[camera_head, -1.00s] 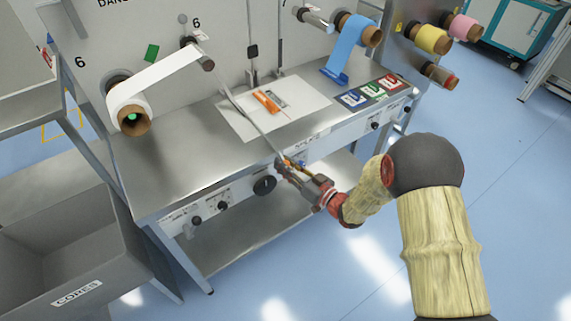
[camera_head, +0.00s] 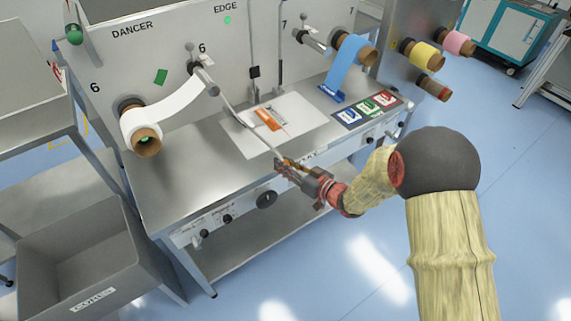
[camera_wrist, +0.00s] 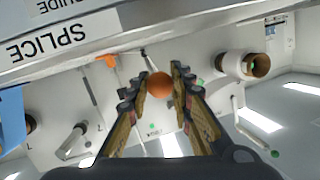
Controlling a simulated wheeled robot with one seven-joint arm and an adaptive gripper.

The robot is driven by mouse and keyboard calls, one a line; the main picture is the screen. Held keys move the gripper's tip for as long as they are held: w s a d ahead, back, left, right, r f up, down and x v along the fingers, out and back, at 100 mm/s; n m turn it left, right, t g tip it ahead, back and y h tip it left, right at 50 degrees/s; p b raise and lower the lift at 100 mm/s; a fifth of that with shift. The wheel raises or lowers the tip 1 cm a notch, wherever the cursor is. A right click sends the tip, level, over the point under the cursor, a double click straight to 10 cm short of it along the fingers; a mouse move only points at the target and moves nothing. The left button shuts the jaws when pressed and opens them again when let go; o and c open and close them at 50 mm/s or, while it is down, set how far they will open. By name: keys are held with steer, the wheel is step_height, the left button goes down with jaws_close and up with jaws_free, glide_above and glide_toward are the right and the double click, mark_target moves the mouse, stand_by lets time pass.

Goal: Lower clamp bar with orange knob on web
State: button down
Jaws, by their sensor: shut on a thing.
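My gripper (camera_head: 284,164) is at the front edge of the metal bench, with its fingers closed around the orange knob (camera_wrist: 160,86), a ball between the fingertips in the wrist view. The thin grey clamp bar (camera_head: 245,127) slants from the roller area on the back panel down and forward to my gripper, above the bench top. The white web (camera_head: 182,98) runs from the white roll (camera_head: 133,121) at the left up to the roller near the number 6. The fingers mostly hide the knob in the head view.
A white plate (camera_head: 298,113) with an orange-handled tool (camera_head: 268,119) lies under the bar. Colored cards (camera_head: 368,110) lie to the right, below the blue web (camera_head: 345,65). A grey bin (camera_head: 75,245) stands at the lower left. Open blue floor is at the right.

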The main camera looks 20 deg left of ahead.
steer(key=w+a+r+h+p, duration=0.1)
steer(key=w+a+r+p, duration=0.1)
steer(key=r+p, duration=0.5)
steer(key=w+a+r+g+h+p, duration=0.1)
steer(key=w+a+r+p, duration=0.1)
steer(key=r+p, duration=0.6)
steer(key=w+a+r+h+p, duration=0.1)
steer(key=w+a+r+p, duration=0.2)
steer(key=r+p, duration=0.5)
steer(key=shift+a+m+g+p, duration=0.35)
steer(key=shift+a+p, duration=0.3)
steer(key=shift+p, duration=0.25)
steer(key=shift+w, duration=0.15)
steer(key=c, duration=2)
jaws_free()
steer(key=shift+o, duration=1.3)
steer(key=shift+d, duration=0.15)
steer(key=shift+o, duration=0.9)
steer(key=shift+f, duration=0.1)
